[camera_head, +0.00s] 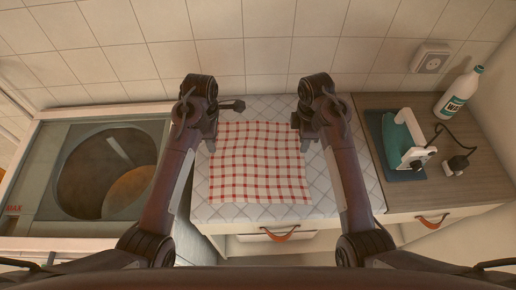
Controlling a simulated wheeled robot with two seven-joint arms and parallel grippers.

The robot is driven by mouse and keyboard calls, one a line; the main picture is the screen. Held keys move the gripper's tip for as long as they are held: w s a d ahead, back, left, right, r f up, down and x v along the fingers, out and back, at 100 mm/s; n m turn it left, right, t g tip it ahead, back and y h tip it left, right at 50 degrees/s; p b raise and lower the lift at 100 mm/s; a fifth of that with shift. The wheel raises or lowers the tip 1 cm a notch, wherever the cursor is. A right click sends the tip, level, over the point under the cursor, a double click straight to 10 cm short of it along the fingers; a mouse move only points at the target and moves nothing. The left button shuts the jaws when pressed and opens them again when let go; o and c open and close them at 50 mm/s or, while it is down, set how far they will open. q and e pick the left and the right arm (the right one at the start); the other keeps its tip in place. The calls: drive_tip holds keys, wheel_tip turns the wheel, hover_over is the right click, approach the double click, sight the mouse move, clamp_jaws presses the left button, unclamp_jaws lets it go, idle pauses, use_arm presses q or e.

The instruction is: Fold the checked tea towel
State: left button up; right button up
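The checked tea towel (259,165), white with red lines, lies spread out flat on a pale quilted pad on the middle counter. Its far edge is slightly wavy. My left gripper (226,118) is at the towel's far left corner, and a dark part of it reaches right just beyond the far edge. My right gripper (302,128) is at the far right corner. Both hands partly hide these corners, so I cannot tell whether either one touches or holds cloth. The finger gaps are not clear.
A teal-and-white iron (403,140) stands on the right worktop, its dark cord and plug (457,163) beside it. A white bottle (459,93) stands behind, near a wall socket (430,58). A top-loading washer (105,172) with an open drum is left. Drawers with leather pulls (281,234) are in front.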

sight(217, 159)
use_arm(q)
drive_tip(key=s+f, duration=0.1)
drive_tip(key=f, duration=0.1)
drive_tip(key=shift+s+f, duration=0.35)
drive_tip(key=shift+s, duration=0.05)
use_arm(e)
drive_tip(key=s+f, duration=0.1)
drive_tip(key=f, duration=0.1)
drive_tip(key=shift+s+d+f, duration=0.1)
drive_tip(key=shift+s+f, duration=0.25)
drive_tip(key=shift+s, duration=0.05)
use_arm(q)
drive_tip(key=f, duration=0.2)
drive_tip(key=w+f, duration=0.1)
drive_tip(key=f, duration=0.1)
drive_tip(key=shift+f, duration=0.25)
use_arm(e)
drive_tip(key=f, duration=0.2)
drive_tip(key=w+f, duration=0.1)
drive_tip(key=f, duration=0.1)
drive_tip(key=shift+f, duration=0.25)
use_arm(q)
drive_tip(key=shift+s, duration=0.2)
use_arm(e)
drive_tip(key=shift+s, duration=0.2)
